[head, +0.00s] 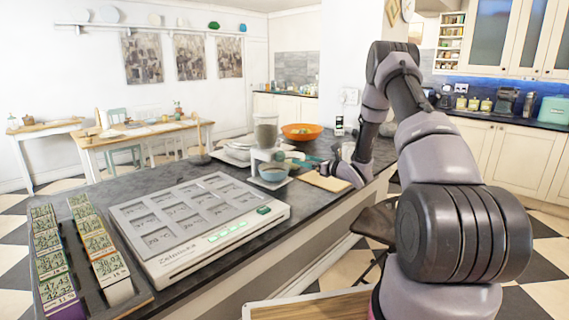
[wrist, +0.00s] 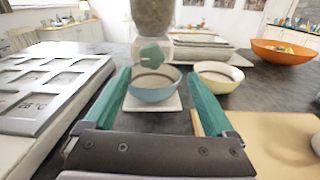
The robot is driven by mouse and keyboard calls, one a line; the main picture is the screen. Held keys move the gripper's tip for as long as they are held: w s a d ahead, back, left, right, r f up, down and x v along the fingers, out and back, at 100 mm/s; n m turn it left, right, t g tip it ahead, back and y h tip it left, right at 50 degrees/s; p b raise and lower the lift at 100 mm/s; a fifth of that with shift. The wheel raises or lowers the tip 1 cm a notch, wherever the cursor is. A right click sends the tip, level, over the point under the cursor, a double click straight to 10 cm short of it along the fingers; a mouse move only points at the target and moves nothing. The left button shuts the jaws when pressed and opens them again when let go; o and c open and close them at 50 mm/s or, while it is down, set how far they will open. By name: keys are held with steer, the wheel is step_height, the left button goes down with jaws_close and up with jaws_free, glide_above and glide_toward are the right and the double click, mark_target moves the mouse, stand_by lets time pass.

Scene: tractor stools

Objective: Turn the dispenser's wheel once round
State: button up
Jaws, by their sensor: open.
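The dispenser (head: 265,130) stands on the dark counter, with a grey-filled hopper above a white body. In the wrist view its hopper (wrist: 153,16) is cut off by the top edge. A small teal part that looks like its wheel (wrist: 151,53) shows below the hopper. A blue bowl (wrist: 153,93) sits under it on a white base (wrist: 150,104); the bowl also shows in the head view (head: 273,173). My gripper (wrist: 160,75) is open and empty, its teal fingers on either side of the bowl in the picture. It does not appear to touch the wheel.
A cream bowl (wrist: 218,77) and an orange bowl (head: 301,132) stand near the dispenser. A wooden board (head: 327,181) lies to the right. A large white panel (head: 190,222) and racks of labelled packets (head: 98,243) fill the counter's left. A stool (head: 375,223) stands beside the counter.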

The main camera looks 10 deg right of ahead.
mark_target(283, 158)
steer(key=shift+n+y, duration=0.3)
steer(key=shift+n, duration=0.3)
steer(key=x, duration=0.3)
steer(key=f+x, duration=0.1)
steer(key=x, duration=0.2)
steer(key=a+x, duration=0.1)
steer(key=x, duration=0.3)
steer(key=shift+s+f, duration=0.2)
steer(key=shift+s, duration=0.1)
steer(key=c, duration=1.4)
